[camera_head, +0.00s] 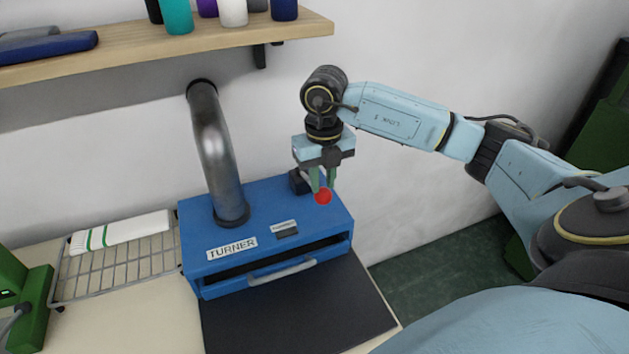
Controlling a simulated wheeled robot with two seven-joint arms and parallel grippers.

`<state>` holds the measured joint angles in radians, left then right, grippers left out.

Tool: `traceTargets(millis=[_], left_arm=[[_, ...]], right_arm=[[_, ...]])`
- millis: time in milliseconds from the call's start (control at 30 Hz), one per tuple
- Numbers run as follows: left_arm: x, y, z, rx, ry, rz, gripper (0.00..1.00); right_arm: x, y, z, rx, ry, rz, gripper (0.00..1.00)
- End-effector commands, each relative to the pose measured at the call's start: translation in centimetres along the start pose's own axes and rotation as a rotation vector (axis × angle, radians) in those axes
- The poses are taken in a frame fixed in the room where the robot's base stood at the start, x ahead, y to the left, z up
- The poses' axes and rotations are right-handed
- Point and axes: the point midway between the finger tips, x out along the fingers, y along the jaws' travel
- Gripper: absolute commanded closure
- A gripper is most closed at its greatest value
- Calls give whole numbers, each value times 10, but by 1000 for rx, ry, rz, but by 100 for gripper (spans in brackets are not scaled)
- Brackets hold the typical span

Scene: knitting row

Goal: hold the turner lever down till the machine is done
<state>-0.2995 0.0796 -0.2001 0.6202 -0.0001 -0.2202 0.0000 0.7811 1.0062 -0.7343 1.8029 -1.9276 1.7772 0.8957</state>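The blue turner machine (215,274), labelled TURNER, sits on the table with a metal pipe rising from its top. Its lever ends in a red ball knob (323,197) at the right of the top, beside a dark block (300,182). My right gripper (323,188) points down at the knob. Its two green fingers are a little apart, with their tips right at the knob's upper part. I cannot tell whether they grip it or only rest against it. The lever's arm is mostly hidden. My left gripper is not in view.
A wire rack (110,279) with a white, green-striped roll (120,232) stands left of the machine. A green device (30,305) is at the far left. A dark mat (330,310) lies in front. A wooden shelf (150,52) with bottles hangs above.

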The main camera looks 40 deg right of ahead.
Motion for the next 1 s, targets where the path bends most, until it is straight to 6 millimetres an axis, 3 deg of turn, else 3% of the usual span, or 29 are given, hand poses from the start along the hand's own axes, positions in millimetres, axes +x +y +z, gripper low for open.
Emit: traceTargets(millis=[1000], left_arm=[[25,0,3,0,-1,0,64]], right_arm=[[35,0,-4,0,0,0,80]])
